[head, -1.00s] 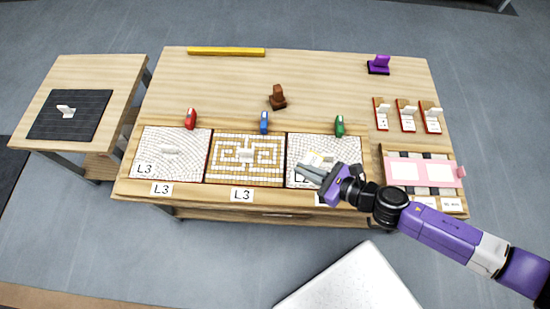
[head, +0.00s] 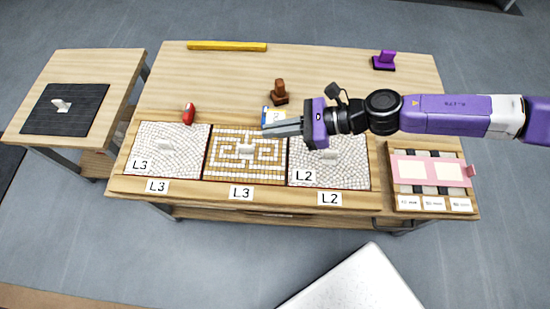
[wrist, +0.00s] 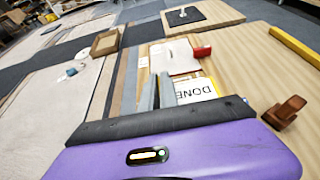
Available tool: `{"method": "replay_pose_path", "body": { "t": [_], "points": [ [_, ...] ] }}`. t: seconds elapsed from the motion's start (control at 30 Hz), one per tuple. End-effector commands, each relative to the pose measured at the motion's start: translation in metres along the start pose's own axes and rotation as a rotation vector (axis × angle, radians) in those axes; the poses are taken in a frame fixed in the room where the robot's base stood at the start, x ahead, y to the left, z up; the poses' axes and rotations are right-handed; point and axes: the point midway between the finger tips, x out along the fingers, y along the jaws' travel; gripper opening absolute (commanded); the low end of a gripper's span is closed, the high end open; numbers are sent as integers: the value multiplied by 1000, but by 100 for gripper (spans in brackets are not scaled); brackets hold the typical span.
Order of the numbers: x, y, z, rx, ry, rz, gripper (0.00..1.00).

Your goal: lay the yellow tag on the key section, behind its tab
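The key section (head: 219,166) is the middle panel on the table, with a brown and white meander pattern. Its white tab (head: 246,149) stands near the middle. My gripper (head: 267,129) is over the back right part of this panel, its fingers pointing left. It appears shut on the yellow tag (head: 274,113), a white card with yellow that shows just behind the fingers. In the wrist view, the tag (wrist: 196,89) reads DONE and lies beside the grey fingers (wrist: 160,80). The exact grip and the height above the panel cannot be told.
White mosaic panels lie left (head: 188,138) and right (head: 305,160) of the key section. A red block (head: 188,113), a brown stamp (head: 280,92) and a purple stamp (head: 384,60) stand behind. A tray (head: 392,205) with pink frames is at right. My arm hides the green block.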

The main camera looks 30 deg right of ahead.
Motion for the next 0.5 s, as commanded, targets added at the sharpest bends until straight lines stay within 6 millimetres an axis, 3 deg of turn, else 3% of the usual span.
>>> {"method": "replay_pose_path", "body": {
  "t": [0.03, 0.3, 0.5],
  "points": [
    [7, 0, -16, 6, -1, -1, 0],
    [32, 0, -77, 6, 0, -2, 0],
    [46, 1, -112, 3, 0, -1, 0]
  ]
}}
